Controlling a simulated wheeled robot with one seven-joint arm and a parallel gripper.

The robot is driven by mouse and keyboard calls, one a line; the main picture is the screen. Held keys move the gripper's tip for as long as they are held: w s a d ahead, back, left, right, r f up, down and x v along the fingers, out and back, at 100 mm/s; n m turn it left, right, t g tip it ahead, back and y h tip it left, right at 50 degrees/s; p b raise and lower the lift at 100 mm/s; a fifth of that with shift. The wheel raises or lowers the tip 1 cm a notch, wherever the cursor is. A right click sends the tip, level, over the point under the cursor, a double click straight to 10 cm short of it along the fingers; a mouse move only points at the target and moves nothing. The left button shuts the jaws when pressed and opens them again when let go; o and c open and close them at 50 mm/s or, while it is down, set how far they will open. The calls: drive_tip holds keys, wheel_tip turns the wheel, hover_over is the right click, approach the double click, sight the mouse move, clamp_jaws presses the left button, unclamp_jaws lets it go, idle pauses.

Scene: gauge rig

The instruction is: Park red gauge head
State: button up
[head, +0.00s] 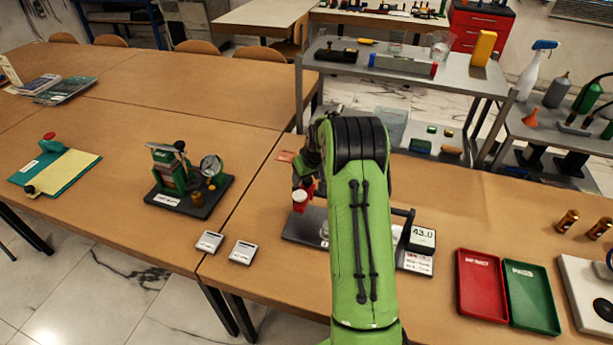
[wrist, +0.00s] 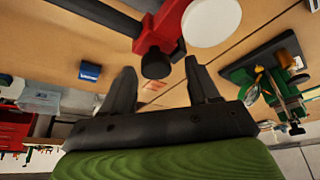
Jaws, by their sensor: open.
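The red gauge head (head: 303,197) with a white round face shows at the left edge of my green arm in the head view, above a grey base plate (head: 300,228). In the wrist view the red gauge head (wrist: 178,22) is at the top, with a white disc and a black knob. My gripper (wrist: 161,72) is open. Its two fingers point toward the head, and the black knob appears between the fingertips; I cannot tell whether they touch. My arm hides much of the rig. A readout (head: 422,240) shows 43.0.
A green dial-gauge stand (head: 172,170) is on the left table. Two small flat blocks (head: 210,241) lie near the table edge. A red tray (head: 481,285) and a green tray (head: 530,297) are on the right, with brass parts (head: 567,221) beyond. A grey shelf (head: 410,80) stands behind.

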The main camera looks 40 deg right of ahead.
drive_tip(key=p+v, duration=0.1)
drive_tip(key=v, duration=1.4)
drive_tip(key=shift+r+p, duration=0.25)
drive_tip(key=shift+p, duration=0.1)
